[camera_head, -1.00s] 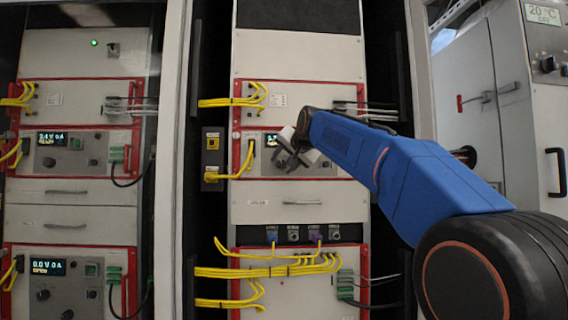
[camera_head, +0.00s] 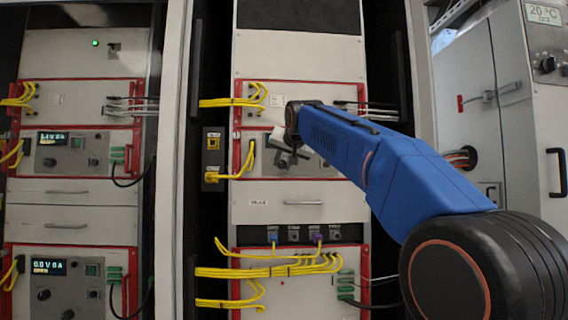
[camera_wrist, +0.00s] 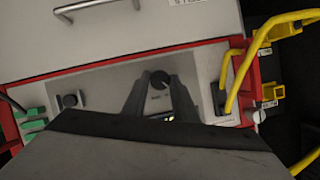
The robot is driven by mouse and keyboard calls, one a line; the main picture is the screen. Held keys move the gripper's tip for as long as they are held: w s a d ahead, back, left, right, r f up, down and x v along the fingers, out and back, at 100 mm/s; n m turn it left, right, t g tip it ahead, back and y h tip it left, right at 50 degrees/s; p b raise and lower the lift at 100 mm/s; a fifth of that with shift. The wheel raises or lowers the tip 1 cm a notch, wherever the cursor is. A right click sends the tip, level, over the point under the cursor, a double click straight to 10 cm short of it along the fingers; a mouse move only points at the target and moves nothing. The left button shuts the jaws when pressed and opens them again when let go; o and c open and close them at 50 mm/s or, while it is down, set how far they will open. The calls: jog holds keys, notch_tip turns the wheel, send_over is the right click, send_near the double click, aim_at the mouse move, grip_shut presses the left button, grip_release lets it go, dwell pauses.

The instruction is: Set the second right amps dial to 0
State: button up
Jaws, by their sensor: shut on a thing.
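My gripper (camera_wrist: 158,90) is closed around a round black dial (camera_wrist: 159,79) on a grey control panel (camera_wrist: 115,88), with a finger on each side of it. The wrist view is upside down relative to the panel. A sliver of lit display (camera_wrist: 169,119) shows behind the fingers; its reading is hidden. Dial labels and setting cannot be read.
Yellow cables (camera_head: 247,158) hang left of the panel, close to my gripper; they also show in the wrist view (camera_wrist: 240,75). A drawer handle (camera_head: 302,203) lies below. The left rack has similar units with displays (camera_head: 53,138). A cabinet (camera_head: 530,110) stands at right.

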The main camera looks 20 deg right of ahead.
jog(key=shift+a+n+g+h, duration=0.15)
jog(key=shift+n+g+h, duration=0.15)
jog(key=shift+n+h, duration=0.8)
jog(key=shift+n, duration=0.3)
jog(key=o, duration=1)
jog(key=shift+o, duration=0.2)
jog(key=v, duration=1.7)
jog(key=shift+s+r, duration=0.2)
